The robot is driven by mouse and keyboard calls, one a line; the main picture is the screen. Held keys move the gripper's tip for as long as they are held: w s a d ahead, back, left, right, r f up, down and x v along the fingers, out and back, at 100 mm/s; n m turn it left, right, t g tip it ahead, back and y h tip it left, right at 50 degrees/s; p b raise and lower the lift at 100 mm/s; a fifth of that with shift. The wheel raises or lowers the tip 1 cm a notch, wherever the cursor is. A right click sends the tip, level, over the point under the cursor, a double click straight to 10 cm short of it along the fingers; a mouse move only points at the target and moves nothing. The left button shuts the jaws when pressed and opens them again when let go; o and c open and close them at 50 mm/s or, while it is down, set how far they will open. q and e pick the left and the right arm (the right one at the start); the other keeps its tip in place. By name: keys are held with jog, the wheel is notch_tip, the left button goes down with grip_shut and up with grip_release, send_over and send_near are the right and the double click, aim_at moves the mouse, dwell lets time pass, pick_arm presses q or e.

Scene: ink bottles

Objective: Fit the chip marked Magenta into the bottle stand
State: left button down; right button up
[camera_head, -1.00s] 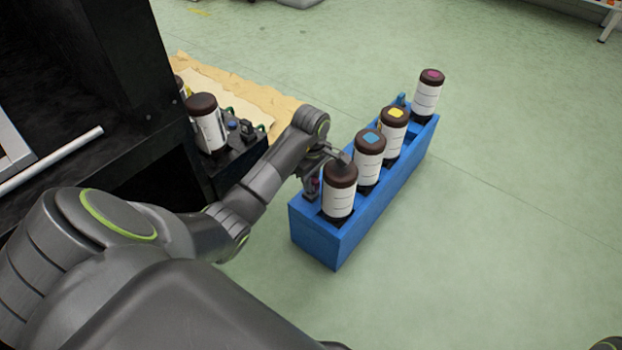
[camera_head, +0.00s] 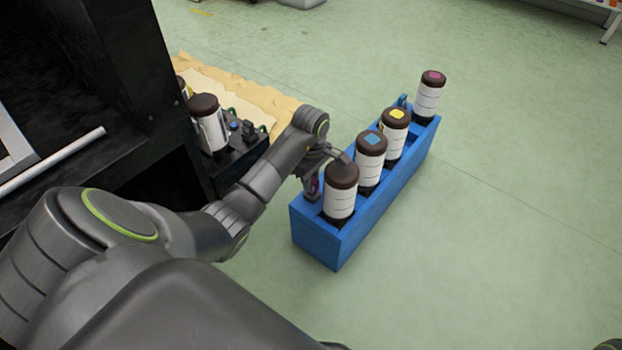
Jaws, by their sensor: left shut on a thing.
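The blue bottle stand (camera_head: 385,207) runs diagonally from the centre to the upper right. Several white bottles with brown caps stand upright in it. The far bottle (camera_head: 429,97) has a magenta mark on its cap. The others include a yellow-marked bottle (camera_head: 394,138) and a blue-marked bottle (camera_head: 370,165); no mark shows on the nearest bottle (camera_head: 340,197). My left gripper (camera_head: 313,187) is at the stand's near left end, beside the nearest bottle.
A black unit (camera_head: 236,160) with another brown-capped bottle (camera_head: 207,124) stands left of the stand, by a tan sheet (camera_head: 225,84) on the floor. A dark cabinet (camera_head: 105,55) fills the upper left. The green floor to the right is clear.

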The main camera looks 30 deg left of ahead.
pick_arm(q)
jog(key=shift+f, duration=0.15)
jog(key=shift+f+b, duration=0.3)
jog(key=shift+s+f, duration=0.15)
jog(key=shift+f, duration=0.05)
dwell(0.3)
